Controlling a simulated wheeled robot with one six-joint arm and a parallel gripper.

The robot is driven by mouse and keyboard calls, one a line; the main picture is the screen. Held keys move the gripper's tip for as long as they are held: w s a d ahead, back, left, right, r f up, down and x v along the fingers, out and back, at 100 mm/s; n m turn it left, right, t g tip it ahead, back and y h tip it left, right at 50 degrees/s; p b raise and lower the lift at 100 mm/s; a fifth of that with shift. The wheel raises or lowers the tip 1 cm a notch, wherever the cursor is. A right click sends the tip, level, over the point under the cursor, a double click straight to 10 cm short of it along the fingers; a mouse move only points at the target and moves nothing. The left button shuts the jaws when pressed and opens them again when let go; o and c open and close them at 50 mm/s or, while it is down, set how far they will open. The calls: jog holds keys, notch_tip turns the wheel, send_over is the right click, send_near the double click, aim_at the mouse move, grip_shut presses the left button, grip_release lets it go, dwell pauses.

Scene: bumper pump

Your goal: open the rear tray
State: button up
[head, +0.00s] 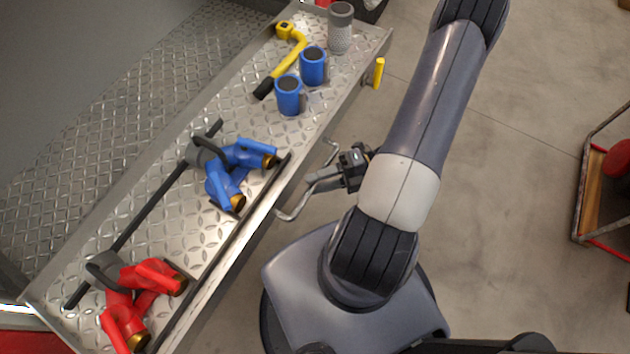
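The rear tray (165,240) is a long diamond-plate metal shelf with a raised rim, running diagonally across the left of the head view. A grey bar handle (287,216) curves out from its near long side. My gripper (318,181) is at the middle of this handle, with its fingers close to or around the bar. My arm hides part of the wrist, and I cannot tell whether the fingers are closed on the bar. A small yellow piece (378,73) sticks out at the tray's upper right side.
The tray carries a red branched fitting (140,290), a blue branched fitting (230,172), two blue cylinders (289,98), a grey cylinder (340,30) and a yellow tool (292,50). A red-edged wooden-decked cart (590,190) stands at right. Concrete floor (520,190) between is clear.

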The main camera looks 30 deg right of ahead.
jog(key=v, duration=0.9)
jog(key=shift+d, duration=0.2)
jog(key=shift+s+a, duration=0.1)
jog(key=x, duration=1)
jog(key=shift+a, duration=0.35)
jog(key=shift+w, duration=0.2)
jog(key=shift+w+a, duration=0.15)
jog(key=shift+w, duration=0.1)
jog(key=shift+f+b, duration=0.15)
jog(key=shift+b, duration=0.15)
